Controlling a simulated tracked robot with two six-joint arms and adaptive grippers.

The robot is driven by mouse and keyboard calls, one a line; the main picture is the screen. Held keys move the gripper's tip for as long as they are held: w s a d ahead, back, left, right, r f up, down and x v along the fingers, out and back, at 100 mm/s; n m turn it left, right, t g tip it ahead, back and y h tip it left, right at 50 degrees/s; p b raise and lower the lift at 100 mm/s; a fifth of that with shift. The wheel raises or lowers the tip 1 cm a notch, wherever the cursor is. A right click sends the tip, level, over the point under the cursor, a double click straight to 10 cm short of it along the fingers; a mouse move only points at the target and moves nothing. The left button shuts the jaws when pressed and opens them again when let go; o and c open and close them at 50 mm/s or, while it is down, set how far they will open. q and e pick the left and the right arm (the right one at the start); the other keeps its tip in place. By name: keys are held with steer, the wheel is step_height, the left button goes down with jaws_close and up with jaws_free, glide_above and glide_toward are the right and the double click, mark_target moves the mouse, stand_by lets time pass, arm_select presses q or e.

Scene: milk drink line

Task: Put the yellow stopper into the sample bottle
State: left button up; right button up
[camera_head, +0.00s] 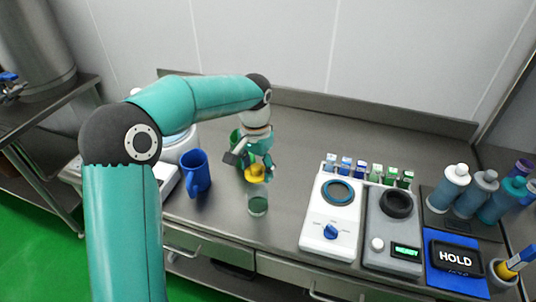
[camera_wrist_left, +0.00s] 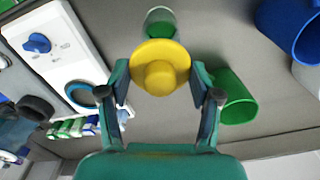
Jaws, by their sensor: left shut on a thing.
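The yellow stopper (camera_head: 254,174) is held between the fingers of my left gripper (camera_head: 257,168), which is shut on it. The stopper also shows in the left wrist view (camera_wrist_left: 160,68), its rounded knob facing the camera. The sample bottle (camera_head: 258,205) is a small clear vessel with green inside, standing on the steel bench just in front of the gripper. In the left wrist view the bottle (camera_wrist_left: 161,20) shows just beyond the stopper, partly hidden by it. The stopper is apart from the bottle in the head view. My right gripper is not in view.
A blue mug (camera_head: 196,174) stands left of the bottle. A green cup (camera_wrist_left: 234,98) is close behind the gripper. A white device with a blue knob (camera_head: 330,216) and a grey device (camera_head: 391,232) stand right, with small vials behind. Bench around the bottle is clear.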

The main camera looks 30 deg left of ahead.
arm_select(q)
steer(key=shift+a, duration=0.2)
steer(key=shift+f, duration=0.1)
step_height(320, 180, down, 4)
steer(key=b, duration=0.3)
steer(key=shift+w+d+b, duration=0.1)
steer(key=shift+w+b, duration=0.05)
steer(key=shift+b, duration=0.25)
steer(key=shift+f+b, duration=0.7)
steer(key=shift+f, duration=0.2)
steer(key=shift+r, duration=0.15)
steer(key=shift+f+p, duration=0.2)
steer(key=shift+p, duration=0.1)
stand_by(1.1)
stand_by(0.3)
steer(key=o, duration=1)
steer(key=shift+c, duration=0.2)
